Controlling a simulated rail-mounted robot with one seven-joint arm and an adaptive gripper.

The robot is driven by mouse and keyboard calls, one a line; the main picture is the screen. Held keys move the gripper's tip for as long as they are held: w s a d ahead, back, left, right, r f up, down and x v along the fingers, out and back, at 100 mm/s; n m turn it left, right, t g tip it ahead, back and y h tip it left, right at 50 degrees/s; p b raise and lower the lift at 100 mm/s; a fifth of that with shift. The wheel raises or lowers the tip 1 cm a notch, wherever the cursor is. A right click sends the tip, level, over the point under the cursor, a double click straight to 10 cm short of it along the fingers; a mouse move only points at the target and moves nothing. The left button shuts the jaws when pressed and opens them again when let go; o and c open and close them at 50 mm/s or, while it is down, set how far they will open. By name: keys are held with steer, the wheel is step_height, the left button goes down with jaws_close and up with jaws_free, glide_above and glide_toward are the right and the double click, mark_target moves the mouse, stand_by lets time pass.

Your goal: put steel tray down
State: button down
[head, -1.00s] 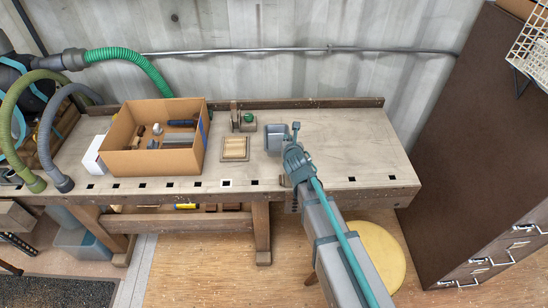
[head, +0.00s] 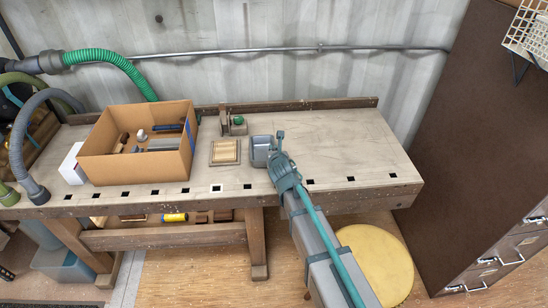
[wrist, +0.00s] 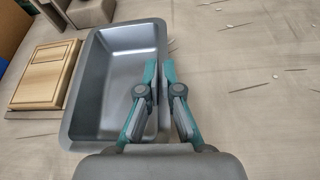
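The steel tray (head: 262,158) is a grey, rectangular, open pan and looks empty. In the head view it is over the middle of the workbench, right of a small wooden board. It also shows in the wrist view (wrist: 112,88), with the board close to its left side. My gripper (head: 280,140) is at the tray's right side. In the wrist view its two fingers (wrist: 160,72) straddle the right rim and are closed on it. The tray's underside is hidden, so I cannot tell whether it touches the bench.
The workbench (head: 340,150) is bare to the right of my gripper. The wooden board (head: 225,152) is close on the tray's left. A cardboard box (head: 135,168) with loose items stands further left. A small green-topped object (head: 239,122) stands behind. A round yellow stool (head: 380,262) is in front.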

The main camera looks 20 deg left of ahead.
steer(key=shift+f, duration=0.25)
steer(key=c, duration=1.8)
jaws_free()
steer(key=shift+f, duration=0.1)
steer(key=shift+c, duration=0.2)
steer(key=o, duration=0.5)
steer(key=shift+r, duration=0.25)
steer(key=v, duration=1)
steer(key=shift+s+d+r+b, duration=0.1)
steer(key=shift+s+d+b, duration=0.05)
steer(key=shift+s+b, duration=0.2)
steer(key=o, duration=0.5)
steer(key=shift+s+d+r, duration=0.2)
steer(key=shift+s+d, duration=0.05)
steer(key=shift+s, duration=0.2)
steer(key=o, duration=0.8)
